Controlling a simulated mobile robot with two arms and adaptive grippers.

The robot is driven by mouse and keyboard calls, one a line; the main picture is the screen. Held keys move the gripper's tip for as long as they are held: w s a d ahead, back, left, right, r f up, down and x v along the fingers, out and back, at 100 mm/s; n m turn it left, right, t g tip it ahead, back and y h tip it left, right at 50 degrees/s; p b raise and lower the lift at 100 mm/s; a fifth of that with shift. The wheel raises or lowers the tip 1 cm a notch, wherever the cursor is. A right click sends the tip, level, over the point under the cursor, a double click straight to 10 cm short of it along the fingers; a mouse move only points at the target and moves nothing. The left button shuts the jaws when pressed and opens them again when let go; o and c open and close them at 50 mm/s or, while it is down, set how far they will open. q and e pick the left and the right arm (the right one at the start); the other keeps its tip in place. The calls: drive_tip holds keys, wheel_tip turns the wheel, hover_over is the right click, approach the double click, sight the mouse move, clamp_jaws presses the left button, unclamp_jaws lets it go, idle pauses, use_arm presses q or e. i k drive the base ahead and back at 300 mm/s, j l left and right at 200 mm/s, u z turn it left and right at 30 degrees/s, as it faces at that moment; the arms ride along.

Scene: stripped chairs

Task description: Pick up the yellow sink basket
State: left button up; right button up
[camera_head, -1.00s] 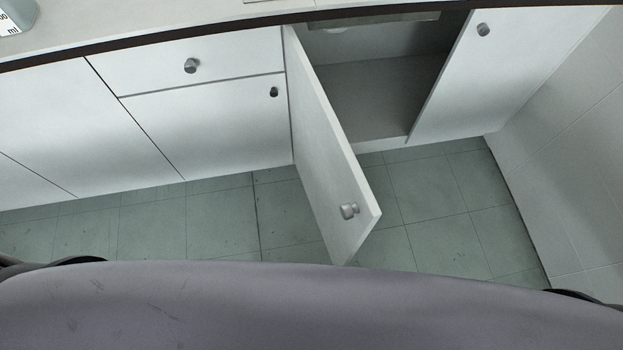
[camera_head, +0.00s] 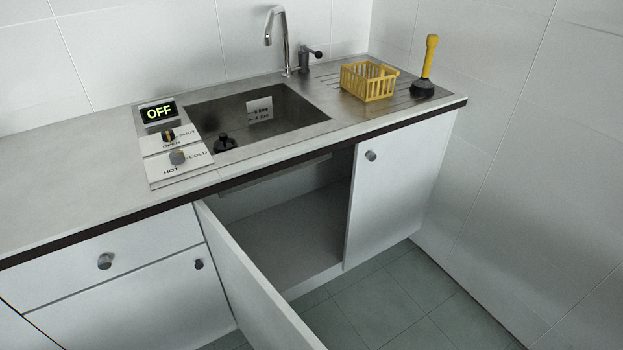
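The yellow sink basket (camera_head: 369,81) is a small slatted open-top basket. It stands upright on the ridged metal drainboard (camera_head: 340,98), to the right of the sink basin. Nothing covers it and nothing touches it. Neither of my grippers shows in the head view.
A plunger with a yellow handle (camera_head: 428,62) stands right of the basket, near the wall. The faucet (camera_head: 287,45) and a black-handled lever (camera_head: 306,60) rise behind the sink (camera_head: 265,121). A control panel (camera_head: 170,142) reads OFF. An open cabinet door (camera_head: 250,285) juts out below the counter.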

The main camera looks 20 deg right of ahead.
sight(366, 88)
drive_tip(key=l+u, duration=0.15)
drive_tip(key=l, duration=1.2)
